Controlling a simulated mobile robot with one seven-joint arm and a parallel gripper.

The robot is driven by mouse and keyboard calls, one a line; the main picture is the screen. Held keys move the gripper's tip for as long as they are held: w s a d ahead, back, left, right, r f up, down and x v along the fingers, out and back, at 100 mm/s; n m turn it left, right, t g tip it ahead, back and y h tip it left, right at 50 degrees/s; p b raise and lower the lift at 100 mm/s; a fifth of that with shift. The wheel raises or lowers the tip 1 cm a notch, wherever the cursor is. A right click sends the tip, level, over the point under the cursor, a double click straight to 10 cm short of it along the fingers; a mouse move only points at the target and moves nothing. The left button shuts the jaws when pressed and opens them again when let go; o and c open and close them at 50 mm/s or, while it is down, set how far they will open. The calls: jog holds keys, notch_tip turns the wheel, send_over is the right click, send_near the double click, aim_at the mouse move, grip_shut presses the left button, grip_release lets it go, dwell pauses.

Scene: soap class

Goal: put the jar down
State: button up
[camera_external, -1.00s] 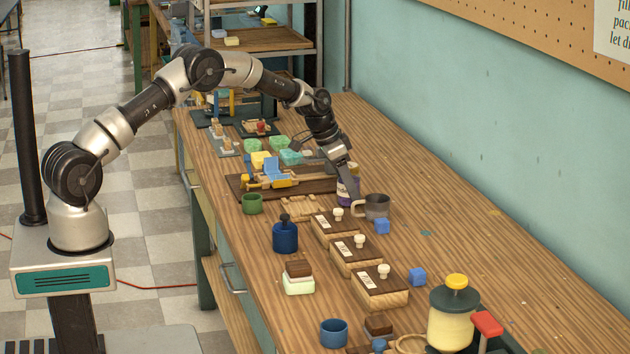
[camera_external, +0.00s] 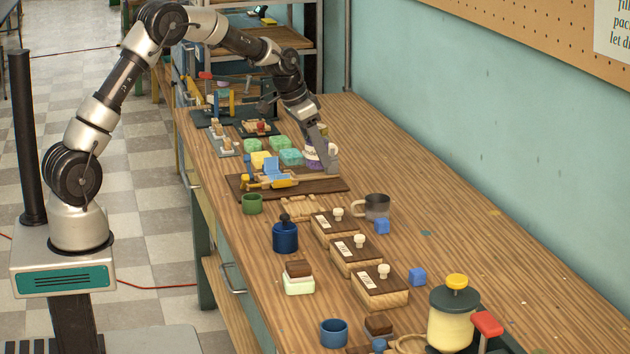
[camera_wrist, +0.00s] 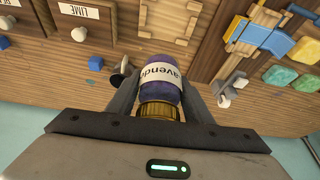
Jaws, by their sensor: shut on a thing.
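The jar (camera_wrist: 163,76) is purple with a white label reading "avend" and a gold lid. My gripper (camera_external: 322,156) is shut on the jar, one finger on each side of it in the wrist view. In the external view the jar (camera_external: 312,158) is partly hidden by my gripper, near the far edge of a dark brown board (camera_external: 325,186). Whether its base touches the tabletop or is above it I cannot tell.
Green blocks (camera_external: 291,157) and a yellow block (camera_external: 260,159) lie just left of the jar. A blue and yellow wooden fixture (camera_external: 272,174) sits on the board. A grey mug (camera_external: 377,206) and lidded wooden boxes (camera_external: 355,255) stand nearer the camera. The tabletop along the wall is clear.

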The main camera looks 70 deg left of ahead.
jog(key=s+d+f+n+b, duration=0.1)
jog(key=s+d, duration=0.1)
jog(key=s, duration=0.6)
jog(key=s+d+n, duration=0.1)
jog(key=s+d, duration=0.1)
jog(key=s, duration=0.5)
jog(key=shift+y, duration=0.3)
jog(key=f, duration=0.2)
jog(key=f+b, duration=0.1)
jog(key=f, duration=0.3)
jog(key=shift+s+a, duration=0.15)
jog(key=shift+s, duration=0.15)
jog(key=shift+f+b, duration=0.8)
jog(key=shift+f, duration=1.3)
jog(key=shift+f, duration=0.15)
jog(key=o, duration=0.8)
jog(key=shift+f, duration=0.1)
jog(key=shift+o, duration=1)
